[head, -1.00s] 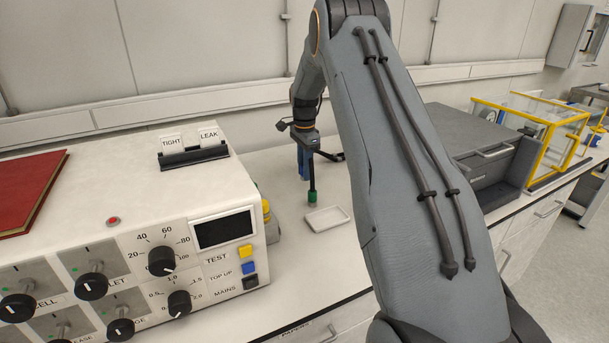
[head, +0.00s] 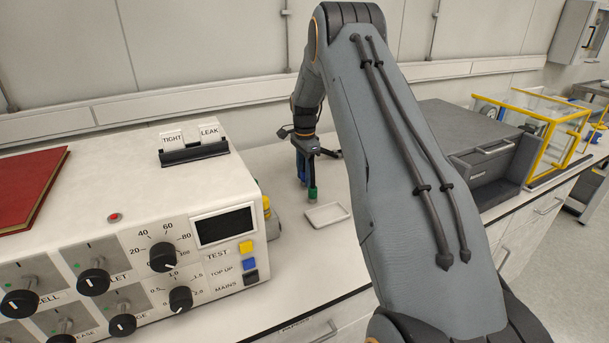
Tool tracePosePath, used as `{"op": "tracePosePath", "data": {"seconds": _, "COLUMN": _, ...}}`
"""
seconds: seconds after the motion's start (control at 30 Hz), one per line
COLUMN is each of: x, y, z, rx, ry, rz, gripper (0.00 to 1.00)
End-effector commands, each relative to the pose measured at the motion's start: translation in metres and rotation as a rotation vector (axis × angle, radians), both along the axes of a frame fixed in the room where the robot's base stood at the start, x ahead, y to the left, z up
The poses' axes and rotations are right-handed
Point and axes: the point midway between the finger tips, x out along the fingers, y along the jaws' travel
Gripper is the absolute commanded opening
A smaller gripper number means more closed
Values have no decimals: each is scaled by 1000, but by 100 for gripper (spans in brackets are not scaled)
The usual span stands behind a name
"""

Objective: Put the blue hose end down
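My gripper (head: 307,150) points down over the bench behind the control box, small and far in the view. A blue upright piece (head: 301,166) shows just below it, and I take this to be the blue hose end. Beside it a dark upright piece with a green lower end (head: 312,192) reaches down near the bench top. I cannot tell whether the fingers are closed on either piece, or whether the blue piece touches the bench. A short dark piece (head: 330,153) sticks out to the right of the gripper.
A shallow white tray (head: 327,215) lies on the bench just in front. The white control box (head: 120,220) with knobs and TIGHT and LEAK cards stands left, with a yellow-topped item (head: 267,208) at its right side. A grey drawer unit (head: 480,140) stands right.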

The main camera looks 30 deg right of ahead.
Motion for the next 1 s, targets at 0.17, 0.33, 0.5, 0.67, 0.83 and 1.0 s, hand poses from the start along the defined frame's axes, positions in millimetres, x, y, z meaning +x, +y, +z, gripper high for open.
{"op": "tracePosePath", "data": {"seconds": 0.17, "x": 0, "y": 0, "z": 0, "rx": 0, "ry": 0, "rz": 0, "gripper": 41}}
{"op": "tracePosePath", "data": {"seconds": 0.33, "x": 0, "y": 0, "z": 7, "rx": 0, "ry": -1, "rz": 0, "gripper": 41}}
{"op": "tracePosePath", "data": {"seconds": 0.5, "x": 2, "y": 0, "z": 30, "rx": -1, "ry": -5, "rz": 0, "gripper": 41}}
{"op": "tracePosePath", "data": {"seconds": 0.67, "x": 2, "y": 0, "z": 63, "rx": -1, "ry": -5, "rz": 0, "gripper": 41}}
{"op": "tracePosePath", "data": {"seconds": 0.83, "x": 2, "y": 0, "z": 97, "rx": -1, "ry": -4, "rz": 0, "gripper": 41}}
{"op": "tracePosePath", "data": {"seconds": 1.0, "x": 1, "y": 0, "z": 120, "rx": -1, "ry": -2, "rz": 0, "gripper": 41}}
